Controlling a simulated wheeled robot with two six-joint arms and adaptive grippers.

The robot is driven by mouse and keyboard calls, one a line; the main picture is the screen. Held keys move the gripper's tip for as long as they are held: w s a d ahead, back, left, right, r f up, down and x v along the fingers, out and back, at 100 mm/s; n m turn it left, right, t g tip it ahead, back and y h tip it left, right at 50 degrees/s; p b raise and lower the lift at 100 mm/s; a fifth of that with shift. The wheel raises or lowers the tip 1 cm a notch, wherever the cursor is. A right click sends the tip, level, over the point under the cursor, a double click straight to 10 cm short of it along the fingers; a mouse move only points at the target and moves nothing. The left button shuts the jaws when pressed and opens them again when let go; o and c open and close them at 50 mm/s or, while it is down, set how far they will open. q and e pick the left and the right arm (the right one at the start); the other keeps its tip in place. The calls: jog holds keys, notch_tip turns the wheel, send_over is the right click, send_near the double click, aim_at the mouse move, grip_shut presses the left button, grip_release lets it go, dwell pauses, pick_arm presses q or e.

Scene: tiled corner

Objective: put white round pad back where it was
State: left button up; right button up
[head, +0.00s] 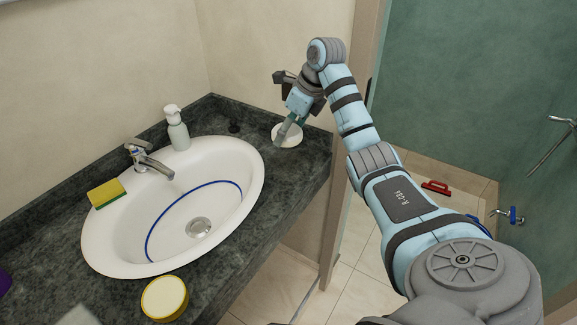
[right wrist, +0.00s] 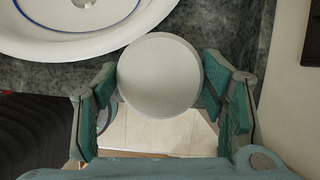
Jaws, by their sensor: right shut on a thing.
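The white round pad (head: 287,140) is at the back right of the dark stone counter, near its right edge. My right gripper (head: 289,124) reaches down over it from above. In the right wrist view the pad (right wrist: 160,75) sits between the two green-padded fingers (right wrist: 160,88), which touch it on opposite sides. The right gripper is shut on the pad. I cannot tell whether the pad rests on the counter or is held just above it. My left gripper is not in view.
A white sink (head: 110,235) with a faucet (head: 150,160) fills the counter's (head: 255,225) middle. A sponge (head: 106,193) lies left; a yellow round tub (head: 165,298) is in front. A door frame (head: 345,190) stands right.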

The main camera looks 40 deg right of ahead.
aim_at(283, 171)
jog(key=x, duration=0.4)
jog(key=s+x, duration=0.1)
jog(key=x, duration=0.1)
jog(key=shift+d+f, duration=0.25)
jog(key=shift+d, duration=0.2)
jog(key=f, duration=0.2)
jog(key=s+f, duration=0.1)
jog(key=f, duration=0.2)
jog(key=shift+a, duration=0.15)
jog(key=shift+f, duration=0.35)
jog(key=shift+w+f, duration=0.1)
jog(key=shift+w, duration=0.15)
jog(key=shift+f, duration=0.15)
jog(key=o, duration=1.2)
jog(key=shift+s, duration=0.1)
